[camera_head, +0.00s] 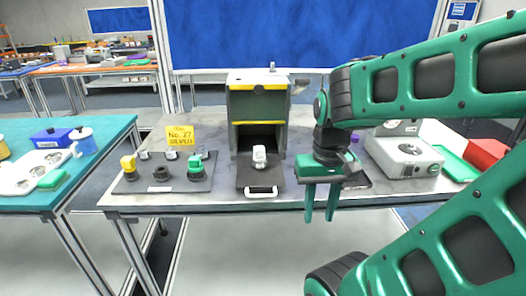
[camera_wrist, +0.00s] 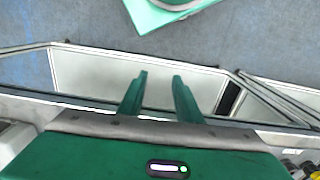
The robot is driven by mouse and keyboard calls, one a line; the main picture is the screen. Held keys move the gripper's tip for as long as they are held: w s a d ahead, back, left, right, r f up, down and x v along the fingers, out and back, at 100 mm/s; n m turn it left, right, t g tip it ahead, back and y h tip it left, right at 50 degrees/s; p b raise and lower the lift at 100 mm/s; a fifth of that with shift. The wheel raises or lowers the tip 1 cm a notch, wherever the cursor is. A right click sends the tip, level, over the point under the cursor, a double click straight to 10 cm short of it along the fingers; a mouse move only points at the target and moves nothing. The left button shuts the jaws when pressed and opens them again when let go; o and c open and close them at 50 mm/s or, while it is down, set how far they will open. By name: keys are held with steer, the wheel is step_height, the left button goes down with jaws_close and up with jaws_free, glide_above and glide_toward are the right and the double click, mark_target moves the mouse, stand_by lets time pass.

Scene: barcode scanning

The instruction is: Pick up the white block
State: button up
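A small white block (camera_head: 259,153) stands on the dark tray (camera_head: 281,176) in front of the grey and yellow box, right of the table's middle-left. My gripper (camera_head: 320,218) is to the right of it and nearer the front, with its green fingers pointing down by the table's front edge. The fingers are apart with nothing between them. In the wrist view my gripper (camera_wrist: 160,75) also shows open and empty, over the table frame and floor. The white block cannot be made out in the wrist view.
The grey and yellow box (camera_head: 258,103) stands behind the tray. A black board (camera_head: 160,187) with yellow, green and grey pieces lies to the left. A yellow sign (camera_head: 181,136) stands behind it. A grey device (camera_head: 403,157) and a red bin (camera_head: 484,153) are at the right.

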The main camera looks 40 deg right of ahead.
steer(key=shift+o, duration=0.4)
steer(key=shift+w+a, duration=0.1)
steer(key=shift+a, duration=0.15)
steer(key=o, duration=0.5)
steer(key=shift+s+r, duration=0.25)
steer(key=shift+r, duration=0.05)
steer(key=shift+c, duration=0.2)
steer(key=n+t, duration=0.1)
steer(key=n, duration=0.1)
glide_toward(259, 147)
steer(key=shift+s+a+f+h, duration=0.35)
steer(key=shift+s+h, duration=0.05)
steer(key=shift+s, duration=0.1)
steer(key=f, duration=0.4)
steer(key=shift+w+d+f, duration=0.1)
steer(key=shift+w+f, duration=0.05)
steer(key=shift+w, duration=0.1)
steer(key=shift+w+d+f, duration=0.1)
steer(key=shift+w+f, duration=0.1)
steer(key=shift+f, duration=0.75)
steer(key=shift+w+f, duration=0.2)
steer(key=shift+f, duration=0.75)
steer(key=shift+w+f, duration=0.2)
steer(key=shift+f, duration=0.75)
